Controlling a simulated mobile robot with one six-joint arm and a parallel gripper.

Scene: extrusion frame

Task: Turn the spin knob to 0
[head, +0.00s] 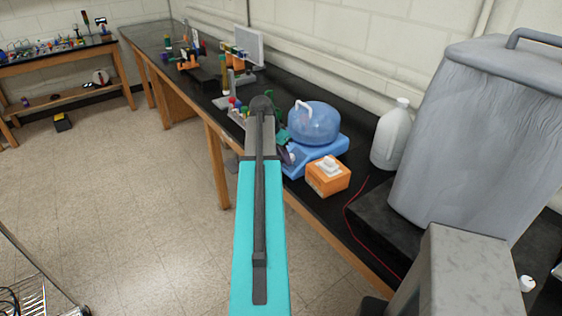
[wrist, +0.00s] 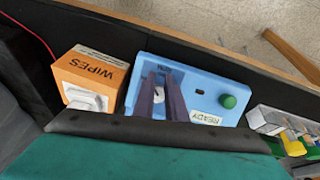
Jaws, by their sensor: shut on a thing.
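The spin device is a blue box (head: 320,158) with a clear blue dome (head: 314,123), on the black bench in the head view. Its front panel (wrist: 205,78) fills the middle of the wrist view. A white round knob (wrist: 157,91) shows between the two dark fingers of my gripper (wrist: 160,92). My gripper is shut on the knob. The fingers hide most of it, and I cannot read its marks or setting. A green button (wrist: 229,102) and a READY label (wrist: 204,118) are on the same panel, to the right of the fingers.
An orange wipes box (head: 328,176) stands close beside the device; it also shows in the wrist view (wrist: 88,78). A white jug (head: 391,135) and a large grey bin (head: 455,130) are to the right. A rack of coloured tubes (wrist: 283,127) is close on the other side.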

